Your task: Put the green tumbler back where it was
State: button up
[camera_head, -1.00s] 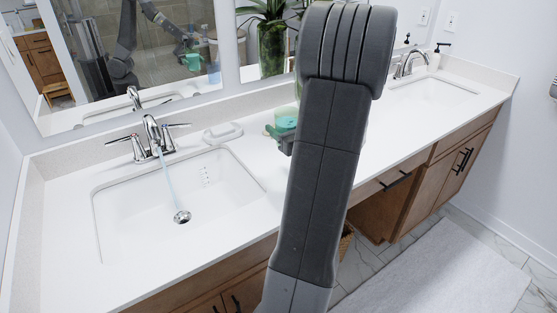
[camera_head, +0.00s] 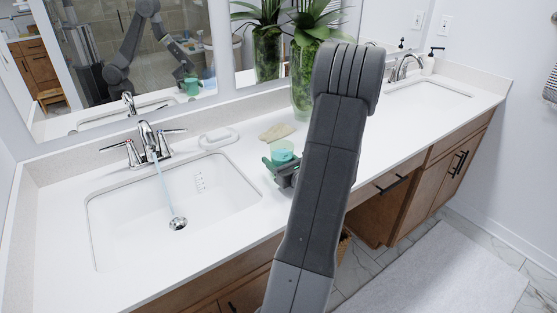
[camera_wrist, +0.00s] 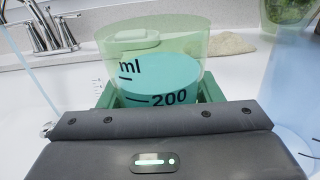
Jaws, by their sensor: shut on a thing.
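The green tumbler (camera_head: 282,152) is upright between the green jaws of my gripper (camera_head: 282,168), over the counter to the right of the left sink. In the wrist view the tumbler (camera_wrist: 158,72) is see-through, with teal liquid inside and "ml" and "200" marks. My gripper (camera_wrist: 155,98) is shut on its sides. I cannot tell whether the tumbler's base touches the counter. The place it came from is not marked in any view.
Water runs from the left faucet (camera_head: 150,140) into the left sink (camera_head: 130,215). A white soap dish (camera_head: 218,138), a beige object (camera_head: 276,132) and a plant vase (camera_head: 303,85) stand behind. A blue see-through vessel (camera_wrist: 295,95) is close on the right in the wrist view.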

jog(key=shift+f, duration=0.2)
jog(key=o, duration=1)
jog(key=shift+r, duration=0.2)
jog(key=b+v, duration=0.1)
jog(key=v, duration=1.1)
